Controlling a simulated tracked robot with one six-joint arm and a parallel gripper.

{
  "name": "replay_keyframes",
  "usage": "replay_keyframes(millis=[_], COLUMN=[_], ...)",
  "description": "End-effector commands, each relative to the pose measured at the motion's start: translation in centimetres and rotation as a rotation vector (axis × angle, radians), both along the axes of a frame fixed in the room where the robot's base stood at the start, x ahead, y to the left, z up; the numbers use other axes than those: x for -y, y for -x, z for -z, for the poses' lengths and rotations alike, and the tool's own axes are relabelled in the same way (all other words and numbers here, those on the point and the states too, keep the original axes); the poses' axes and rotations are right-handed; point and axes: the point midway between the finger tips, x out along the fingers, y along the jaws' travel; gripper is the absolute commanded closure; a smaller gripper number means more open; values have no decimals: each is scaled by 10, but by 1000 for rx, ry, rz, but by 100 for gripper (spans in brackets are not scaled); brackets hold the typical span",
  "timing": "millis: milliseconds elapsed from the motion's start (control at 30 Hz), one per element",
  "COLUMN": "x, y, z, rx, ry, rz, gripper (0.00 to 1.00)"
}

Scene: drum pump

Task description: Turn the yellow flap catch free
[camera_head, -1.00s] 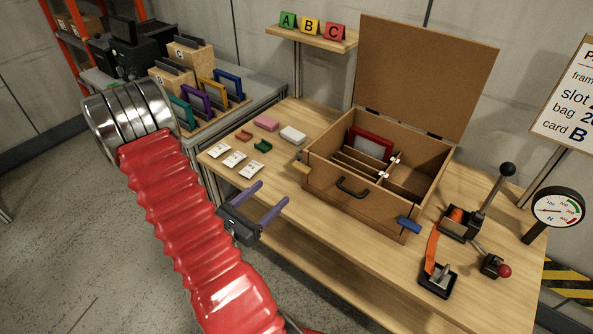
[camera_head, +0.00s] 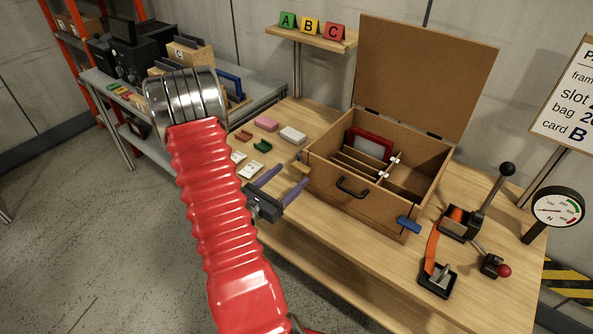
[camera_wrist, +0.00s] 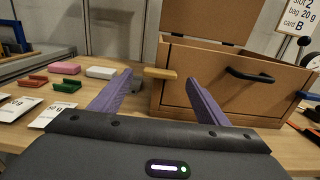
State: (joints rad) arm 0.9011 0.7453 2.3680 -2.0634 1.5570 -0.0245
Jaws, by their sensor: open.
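The yellow flap catch (camera_head: 303,168) sticks out at the front left corner of the brown case (camera_head: 338,203). In the wrist view the yellow catch (camera_wrist: 160,73) is a small level bar on the left edge of the case front (camera_wrist: 215,98), beyond the gap between my fingers. My gripper (camera_head: 285,182) has two purple fingers, open and empty, just left of the case. In the wrist view my gripper (camera_wrist: 158,93) points at the catch, with space between them. A blue catch (camera_head: 409,224) is at the case's front right corner.
The case lid (camera_head: 425,70) stands open at the back. Pink (camera_head: 266,124) and white (camera_head: 292,135) blocks, red and green clips and paper packets (camera_head: 250,171) lie left of the case. A lever clamp (camera_head: 460,222) and a gauge (camera_head: 558,207) stand to the right.

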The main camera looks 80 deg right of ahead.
Motion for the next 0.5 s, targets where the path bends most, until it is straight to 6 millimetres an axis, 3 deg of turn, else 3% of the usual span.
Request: replay_keyframes(millis=[300,500], x=[33,41], y=[15,17], z=[0,0], rx=[1,-1], ry=[0,0], rz=[2,-1], gripper=[31,31])
